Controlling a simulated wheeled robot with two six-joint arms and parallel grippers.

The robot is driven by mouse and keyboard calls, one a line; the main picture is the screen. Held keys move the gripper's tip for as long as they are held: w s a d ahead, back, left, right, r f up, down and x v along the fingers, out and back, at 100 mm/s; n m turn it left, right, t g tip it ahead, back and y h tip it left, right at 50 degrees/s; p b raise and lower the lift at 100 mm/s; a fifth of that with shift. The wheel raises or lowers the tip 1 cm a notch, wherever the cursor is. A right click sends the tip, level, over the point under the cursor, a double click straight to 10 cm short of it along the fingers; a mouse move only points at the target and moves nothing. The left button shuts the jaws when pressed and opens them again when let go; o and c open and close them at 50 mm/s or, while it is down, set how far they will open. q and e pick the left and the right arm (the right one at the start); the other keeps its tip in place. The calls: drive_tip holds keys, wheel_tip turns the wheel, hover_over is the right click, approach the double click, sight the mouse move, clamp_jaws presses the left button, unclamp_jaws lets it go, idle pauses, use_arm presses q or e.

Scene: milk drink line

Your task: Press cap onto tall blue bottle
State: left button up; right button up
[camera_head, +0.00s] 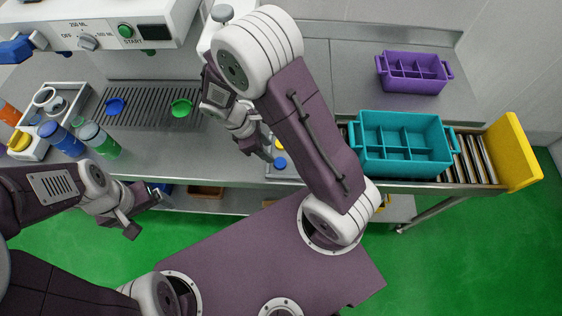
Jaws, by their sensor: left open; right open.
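The tall blue bottle (66,141) stands at the left of the counter, seen from above and tilted in the picture. Its top end is a darker blue; I cannot tell whether a cap sits on it. A blue cap (115,106) lies on the dark slotted grate, apart from the bottle. Another blue round piece (280,163) lies in a small tray, partly hidden by my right arm. My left gripper (143,213) is open and empty, in front of the counter edge. My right gripper (261,150) is open above the small tray, and holds nothing that I can see.
A green bottle (101,143) stands close beside the blue one. A green cap (181,108) lies on the grate (150,99). The filling machine (105,32) overhangs the back. A teal crate (398,168) stands on the roller conveyor at right; a purple crate (414,87) stands behind.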

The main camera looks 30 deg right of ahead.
sight(279, 162)
drive_tip(key=x, duration=0.2)
drive_tip(key=shift+s+d+f, duration=0.15)
drive_tip(key=shift+d+f, duration=0.1)
drive_tip(key=shift+f, duration=0.45)
drive_tip(key=shift+f, duration=0.1)
drive_tip(key=x, duration=0.5)
drive_tip(key=shift+a, duration=0.1)
clamp_jaws()
